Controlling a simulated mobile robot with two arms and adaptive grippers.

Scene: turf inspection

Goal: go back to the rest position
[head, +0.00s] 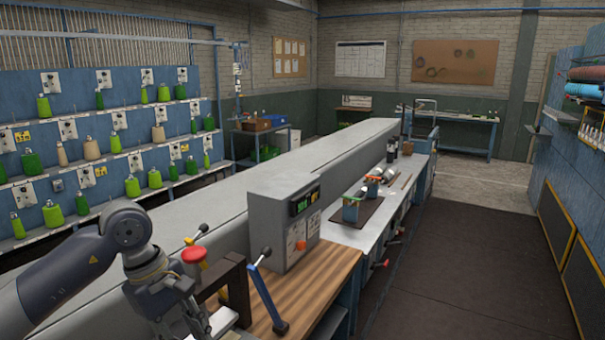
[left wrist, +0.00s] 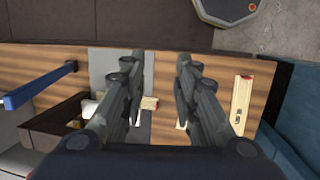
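My left arm comes in from the left in the head view and bends down toward the wooden bench top (head: 315,280). Its gripper end is cut off at the bottom edge. In the left wrist view my left gripper (left wrist: 155,68) has its two fingers spread apart, with nothing held between them. How far the fingers are above the bench I cannot tell. My right gripper is in neither view.
A blue-handled lever (head: 262,285), a red knob (head: 194,254) and a grey control box (head: 283,222) stand close to my left arm. In the left wrist view a blue bar (left wrist: 38,86) is at left and a wooden piece (left wrist: 241,100) at right. The dark floor (head: 460,260) is clear.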

